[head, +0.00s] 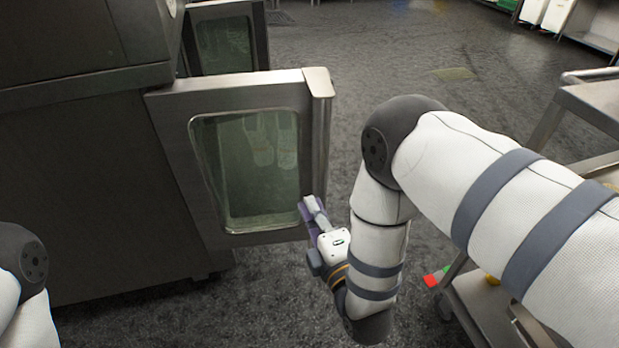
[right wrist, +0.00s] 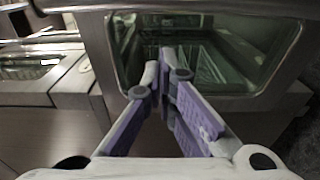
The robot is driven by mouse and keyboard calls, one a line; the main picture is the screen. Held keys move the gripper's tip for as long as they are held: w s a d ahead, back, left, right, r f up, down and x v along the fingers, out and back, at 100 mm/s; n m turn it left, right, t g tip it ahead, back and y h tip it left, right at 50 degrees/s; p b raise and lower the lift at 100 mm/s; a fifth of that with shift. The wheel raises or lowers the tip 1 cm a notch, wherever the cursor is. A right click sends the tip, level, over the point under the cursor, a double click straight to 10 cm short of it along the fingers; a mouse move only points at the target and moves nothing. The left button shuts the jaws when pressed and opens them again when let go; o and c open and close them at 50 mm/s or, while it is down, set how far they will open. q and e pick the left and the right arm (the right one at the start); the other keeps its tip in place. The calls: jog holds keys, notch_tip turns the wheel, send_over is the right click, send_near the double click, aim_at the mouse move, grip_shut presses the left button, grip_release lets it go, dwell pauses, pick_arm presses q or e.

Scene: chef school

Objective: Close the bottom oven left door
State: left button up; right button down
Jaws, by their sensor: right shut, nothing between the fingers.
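The oven door (head: 170,150) is a steel-framed door with a glass window (head: 245,165). It stands open, swung out from the oven body on the left in the head view. My right gripper (head: 308,204) is at the lower part of the door's free edge, in front of the glass side. In the right wrist view its fingers (right wrist: 163,75) are shut, with nothing between them, and point at the door window (right wrist: 235,60). I cannot tell whether the fingertips touch the door. My left gripper is out of view; only part of my left arm shows at the lower left.
The dark oven body (head: 90,190) fills the left side. Another open glass door (head: 225,45) stands behind. A steel cart (head: 590,105) with lower shelves stands at the right, behind my right arm. The dark floor (head: 420,60) beyond the door is clear.

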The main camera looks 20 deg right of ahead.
jog(key=w+d, duration=0.2)
jog(key=w, duration=0.6)
jog(key=shift+r, duration=0.3)
